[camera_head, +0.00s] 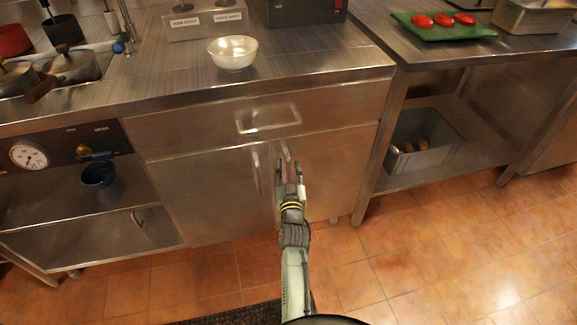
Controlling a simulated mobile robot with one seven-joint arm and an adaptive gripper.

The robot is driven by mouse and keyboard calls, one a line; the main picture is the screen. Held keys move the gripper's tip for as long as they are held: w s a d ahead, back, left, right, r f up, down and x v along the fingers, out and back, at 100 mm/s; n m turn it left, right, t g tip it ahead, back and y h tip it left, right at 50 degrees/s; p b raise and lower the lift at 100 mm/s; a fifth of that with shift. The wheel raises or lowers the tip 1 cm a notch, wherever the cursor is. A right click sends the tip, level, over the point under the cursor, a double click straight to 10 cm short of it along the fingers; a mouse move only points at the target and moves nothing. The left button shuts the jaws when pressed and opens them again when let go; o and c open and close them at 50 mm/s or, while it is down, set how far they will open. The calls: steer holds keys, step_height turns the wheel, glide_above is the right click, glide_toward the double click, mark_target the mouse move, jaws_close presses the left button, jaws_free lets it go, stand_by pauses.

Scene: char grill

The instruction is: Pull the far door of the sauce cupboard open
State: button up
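The cupboard under the counter has a left door (205,195) and a right door (340,170), both looking shut. Each has an upright bar handle near the middle seam: the left handle (256,168) and the right handle (286,152). The picture alone does not settle which door is the far one. My gripper (289,168) is at the right door's handle, its fingers apart with the handle's upper part showing between them. Contact with the handle cannot be made out. The gripper hides the handle's lower part.
A drawer with a handle (268,119) sits above the doors. A white bowl (232,52) stands on the counter (150,85). Right of the cupboard, an open shelf holds a grey crate (424,157). The tiled floor (400,250) before the cupboard is mostly clear; a dark mat (235,315) lies at the bottom.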

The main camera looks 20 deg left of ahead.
steer(key=shift+c, duration=0.5)
jaws_close()
stand_by(0.3)
